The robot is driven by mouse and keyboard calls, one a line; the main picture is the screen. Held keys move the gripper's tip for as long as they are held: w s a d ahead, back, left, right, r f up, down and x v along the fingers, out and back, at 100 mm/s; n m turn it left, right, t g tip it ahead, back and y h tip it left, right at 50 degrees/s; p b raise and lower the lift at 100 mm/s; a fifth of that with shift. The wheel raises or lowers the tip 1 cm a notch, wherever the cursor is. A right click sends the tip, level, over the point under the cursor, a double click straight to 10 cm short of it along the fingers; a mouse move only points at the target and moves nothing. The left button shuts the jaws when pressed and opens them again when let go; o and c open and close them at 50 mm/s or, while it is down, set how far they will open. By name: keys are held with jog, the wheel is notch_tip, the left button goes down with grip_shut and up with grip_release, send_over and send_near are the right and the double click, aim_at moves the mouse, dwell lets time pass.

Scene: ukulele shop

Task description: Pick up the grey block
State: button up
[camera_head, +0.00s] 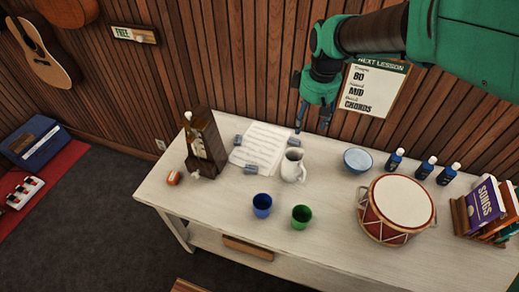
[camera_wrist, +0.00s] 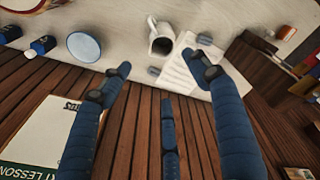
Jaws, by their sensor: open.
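Several small grey blocks lie on the white table around the sheet music. One grey block (camera_head: 238,140) is at the sheet's upper left, one (camera_head: 251,169) at its lower edge, and one (camera_head: 293,141) just behind the white pitcher (camera_head: 292,166). The wrist view shows a grey block (camera_wrist: 153,71) near the pitcher (camera_wrist: 161,40) and another (camera_wrist: 204,39) by the sheet. My gripper (camera_head: 311,118) is open and empty, above the table's back edge near the wall. In the wrist view its fingers (camera_wrist: 158,75) are spread, with the block by the pitcher between them.
The sheet music (camera_head: 261,147) lies left of the pitcher. A brown wooden case (camera_head: 207,136) stands at left. Blue (camera_head: 262,205) and green (camera_head: 301,216) cups are in front. A bowl (camera_head: 357,160), bottles (camera_head: 394,160), drum (camera_head: 402,203) and books (camera_head: 485,203) stand at right.

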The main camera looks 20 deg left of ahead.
jog(key=w+a+f+n+g, duration=0.1)
jog(key=w+a+f+n, duration=0.2)
jog(key=a+f, duration=0.65)
jog(key=n, duration=0.4)
send_over(252, 166)
notch_tip(252, 166, down, 12)
jog(key=shift+a+g+h+b, duration=0.3)
jog(key=shift+g+h+b, duration=0.1)
jog(key=shift+b, duration=0.05)
jog(key=shift+f, duration=0.1)
jog(key=shift+f+b, duration=0.75)
jog(key=shift+f, duration=3.5)
jog(key=shift+d+f+b, duration=0.2)
jog(key=shift+f+b, duration=0.55)
jog(key=shift+f, duration=1.85)
